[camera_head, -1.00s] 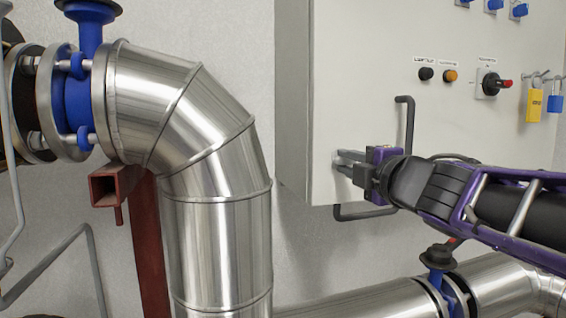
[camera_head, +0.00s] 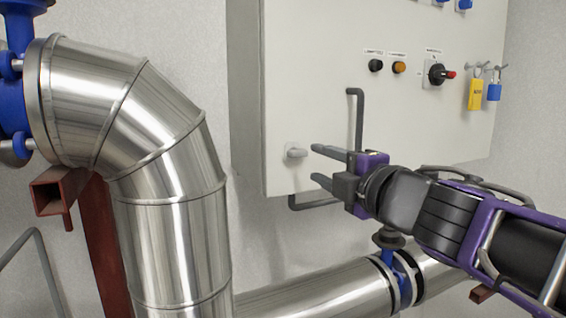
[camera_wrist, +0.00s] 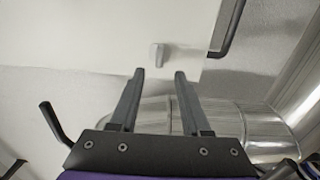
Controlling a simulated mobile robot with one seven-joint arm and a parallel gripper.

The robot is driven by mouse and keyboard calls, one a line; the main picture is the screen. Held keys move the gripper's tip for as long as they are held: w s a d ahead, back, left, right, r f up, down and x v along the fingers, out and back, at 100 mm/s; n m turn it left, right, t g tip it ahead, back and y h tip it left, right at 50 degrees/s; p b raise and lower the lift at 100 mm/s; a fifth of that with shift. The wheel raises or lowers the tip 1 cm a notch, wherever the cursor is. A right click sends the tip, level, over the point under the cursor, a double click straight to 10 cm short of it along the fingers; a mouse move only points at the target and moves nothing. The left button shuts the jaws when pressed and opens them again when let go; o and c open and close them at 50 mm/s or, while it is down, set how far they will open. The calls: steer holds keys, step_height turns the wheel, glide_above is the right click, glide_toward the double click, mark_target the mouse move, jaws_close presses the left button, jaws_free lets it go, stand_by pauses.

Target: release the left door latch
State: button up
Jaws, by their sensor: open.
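The left door latch (camera_head: 295,152) is a small light-grey knob on the lower left of the white cabinet door (camera_head: 310,100). In the wrist view the latch (camera_wrist: 156,55) stands a little beyond my fingertips, roughly between their lines. My gripper (camera_head: 316,165) is to the right of the latch, with its two dark fingers apart and pointing left toward it. In the wrist view my gripper (camera_wrist: 160,74) is open with nothing between the fingers, and a gap shows between the tips and the latch.
A dark door handle (camera_head: 356,120) rises just above my gripper. A large silver pipe (camera_head: 170,180) stands at left, and another pipe (camera_head: 320,292) runs below. Buttons, a rotary switch (camera_head: 437,74) and yellow and blue padlocks (camera_head: 475,95) are on the cabinet at right.

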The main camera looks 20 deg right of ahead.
steer(key=s, duration=1)
steer(key=shift+d, duration=0.2)
